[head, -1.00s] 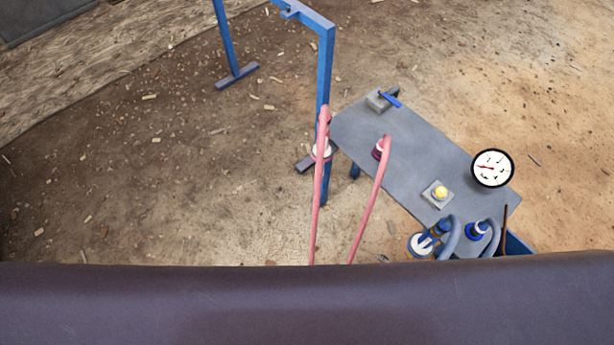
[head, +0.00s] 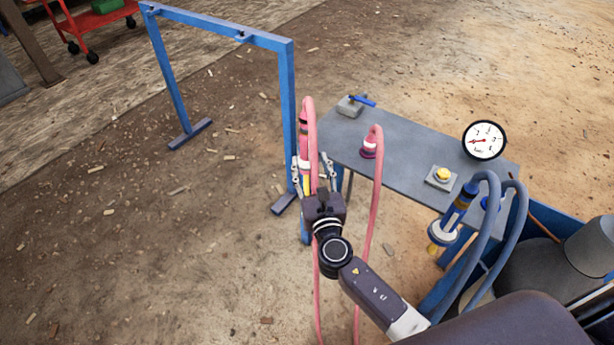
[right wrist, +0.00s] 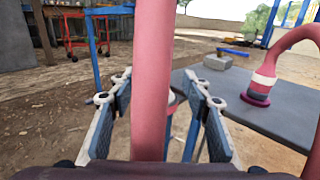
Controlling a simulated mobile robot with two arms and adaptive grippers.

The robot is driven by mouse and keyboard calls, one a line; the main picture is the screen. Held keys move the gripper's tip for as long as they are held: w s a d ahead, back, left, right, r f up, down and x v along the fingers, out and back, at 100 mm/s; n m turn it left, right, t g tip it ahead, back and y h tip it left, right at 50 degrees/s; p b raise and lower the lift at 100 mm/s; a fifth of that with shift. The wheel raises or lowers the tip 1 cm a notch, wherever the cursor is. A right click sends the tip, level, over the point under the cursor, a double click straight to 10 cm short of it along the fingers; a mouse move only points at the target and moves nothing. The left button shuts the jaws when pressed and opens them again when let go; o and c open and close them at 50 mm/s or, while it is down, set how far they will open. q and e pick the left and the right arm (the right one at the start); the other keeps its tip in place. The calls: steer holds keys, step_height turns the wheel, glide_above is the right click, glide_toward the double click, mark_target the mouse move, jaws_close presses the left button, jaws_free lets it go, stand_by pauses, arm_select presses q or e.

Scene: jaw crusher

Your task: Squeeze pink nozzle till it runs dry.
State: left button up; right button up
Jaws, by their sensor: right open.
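Two pink hoses curve over at the top. The left pink hose (head: 311,125) ends in a pink nozzle (head: 304,145) with a white band, beside the blue frame's post. The right one ends in a pink and maroon nozzle (head: 369,149) at the table, also in the right wrist view (right wrist: 262,85). My right gripper (head: 314,160) is open, its fingers either side of the left hose and nozzle. In the right wrist view the hose (right wrist: 153,80) runs upright between the open fingers (right wrist: 160,90), apart from both, and hides most of the nozzle behind it. My left gripper is out of view.
The grey table (head: 415,150) holds a yellow button (head: 442,174), a block with a blue lever (head: 352,104) and a round gauge (head: 484,140). Blue hoses (head: 480,235) stand at the right. The blue frame (head: 288,110) is close to my gripper. Open ground lies left.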

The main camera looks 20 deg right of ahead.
mark_target(307, 152)
steer(key=w, duration=0.5)
steer(key=shift+w+d+b, duration=0.15)
steer(key=shift+d+b, duration=0.15)
steer(key=shift+d, duration=0.05)
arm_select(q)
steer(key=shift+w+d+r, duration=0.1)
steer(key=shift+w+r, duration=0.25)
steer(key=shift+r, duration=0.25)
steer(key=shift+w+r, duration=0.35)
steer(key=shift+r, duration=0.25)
arm_select(e)
steer(key=shift+w+d, duration=0.1)
steer(key=shift+w, duration=0.65)
steer(key=shift+c, duration=0.3)
steer(key=shift+f, duration=0.1)
jaws_close()
jaws_free()
steer(key=shift+s, duration=0.15)
